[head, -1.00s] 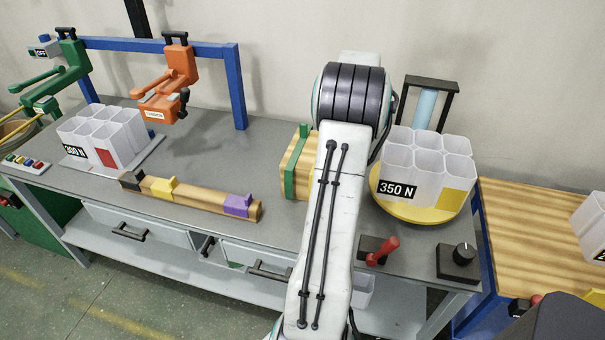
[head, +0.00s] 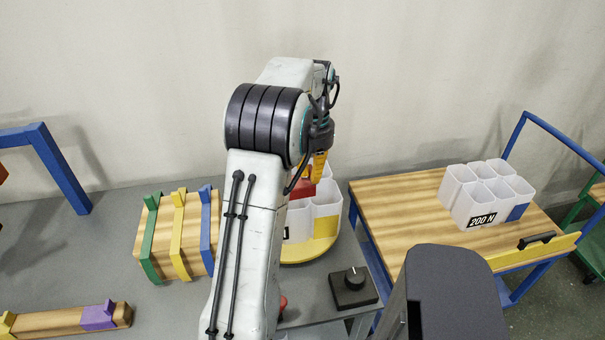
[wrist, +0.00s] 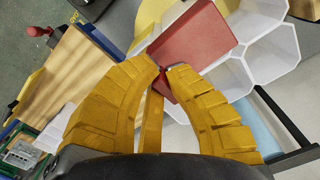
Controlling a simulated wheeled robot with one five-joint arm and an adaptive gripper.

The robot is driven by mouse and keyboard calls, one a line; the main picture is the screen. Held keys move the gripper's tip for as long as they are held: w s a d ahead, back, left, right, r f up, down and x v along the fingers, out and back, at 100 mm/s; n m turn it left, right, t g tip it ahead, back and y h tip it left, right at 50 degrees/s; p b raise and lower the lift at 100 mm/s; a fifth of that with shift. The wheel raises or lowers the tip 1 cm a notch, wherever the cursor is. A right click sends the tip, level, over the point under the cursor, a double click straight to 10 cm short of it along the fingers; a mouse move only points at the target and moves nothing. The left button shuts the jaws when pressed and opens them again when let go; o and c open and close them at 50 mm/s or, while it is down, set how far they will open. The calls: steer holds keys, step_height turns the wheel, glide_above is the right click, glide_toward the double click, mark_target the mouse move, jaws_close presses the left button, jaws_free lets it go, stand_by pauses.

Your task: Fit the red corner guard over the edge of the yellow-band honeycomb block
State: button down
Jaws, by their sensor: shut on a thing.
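The honeycomb block (head: 328,196) of white cells stands on a yellow round turntable (head: 308,253), partly hidden behind my arm. The block's cells also show in the wrist view (wrist: 272,55). My gripper (wrist: 164,76) has yellow fingers, shut at their tips on the red corner guard (wrist: 200,42). In the wrist view the guard lies across the edge of the cells. In the head view the guard (head: 301,186) shows only in part, at the near upper side of the block, below my gripper. Whether it touches or sits over an edge, I cannot tell.
A wooden block with green, yellow and blue straps (head: 182,235) stands left of my arm. A black knob box (head: 354,287) is at the bench's front. To the right, a wooden-topped cart (head: 400,200) carries a 200 N honeycomb block (head: 487,193).

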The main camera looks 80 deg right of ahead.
mark_target(311, 204)
steer(key=shift+r+m+p, duration=0.15)
steer(key=shift+m+p, duration=0.15)
steer(key=shift+p, duration=0.35)
steer(key=shift+f+b, duration=2.85)
steer(key=shift+f, duration=1.1)
steer(key=c, duration=0.8)
jaws_free()
steer(key=shift+r+p, duration=0.15)
steer(key=shift+p, duration=0.15)
steer(key=shift+r+p, duration=2.75)
steer(key=shift+r, duration=0.15)
